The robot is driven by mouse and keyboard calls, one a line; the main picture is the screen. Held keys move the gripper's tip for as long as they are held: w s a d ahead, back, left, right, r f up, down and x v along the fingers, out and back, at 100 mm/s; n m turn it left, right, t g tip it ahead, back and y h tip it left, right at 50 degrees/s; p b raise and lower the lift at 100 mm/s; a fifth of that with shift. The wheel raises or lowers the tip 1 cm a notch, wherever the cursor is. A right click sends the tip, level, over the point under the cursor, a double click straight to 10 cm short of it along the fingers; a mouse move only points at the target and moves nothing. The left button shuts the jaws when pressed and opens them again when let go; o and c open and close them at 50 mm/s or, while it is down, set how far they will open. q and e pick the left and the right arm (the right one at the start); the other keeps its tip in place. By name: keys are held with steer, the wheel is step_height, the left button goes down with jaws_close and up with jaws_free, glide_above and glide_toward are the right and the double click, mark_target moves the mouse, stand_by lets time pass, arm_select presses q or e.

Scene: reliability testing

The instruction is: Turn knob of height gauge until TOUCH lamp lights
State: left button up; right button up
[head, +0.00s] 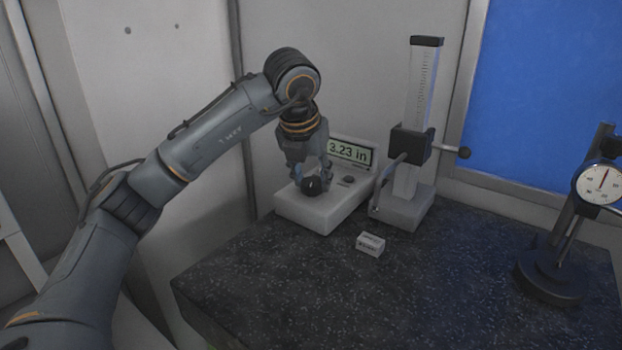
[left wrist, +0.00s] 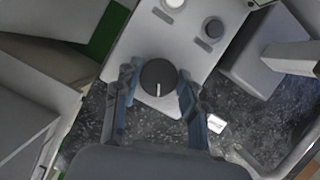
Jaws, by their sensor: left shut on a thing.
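The control box (head: 325,215) stands on the dark granite plate, and its display (head: 349,153) reads 3.23 in. Its black knob (head: 311,187) has a white pointer line, clear in the left wrist view (left wrist: 158,77). My left gripper (head: 314,181) points down over the box and is shut on the knob, one finger on each side. The height gauge (head: 419,95) stands upright right of the box, with a black slider (head: 408,145) and a thin arm hanging down at its left. I cannot make out a lit TOUCH lamp. My right gripper is not in view.
A small white block (head: 370,244) lies on the granite plate (head: 290,275) in front of the gauge. A dial indicator stand (head: 553,275) stands at the far right. The plate between them is clear. Cabinet walls rise behind.

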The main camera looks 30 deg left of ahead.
arm_select(q)
steer(key=shift+n+g+y+b, duration=0.3)
steer(key=shift+n+y, duration=0.4)
steer(key=shift+n, duration=1.2)
steer(key=o, duration=1.1)
steer(key=shift+o, duration=0.2)
steer(key=v, duration=1.2)
steer(key=shift+w+d, duration=0.1)
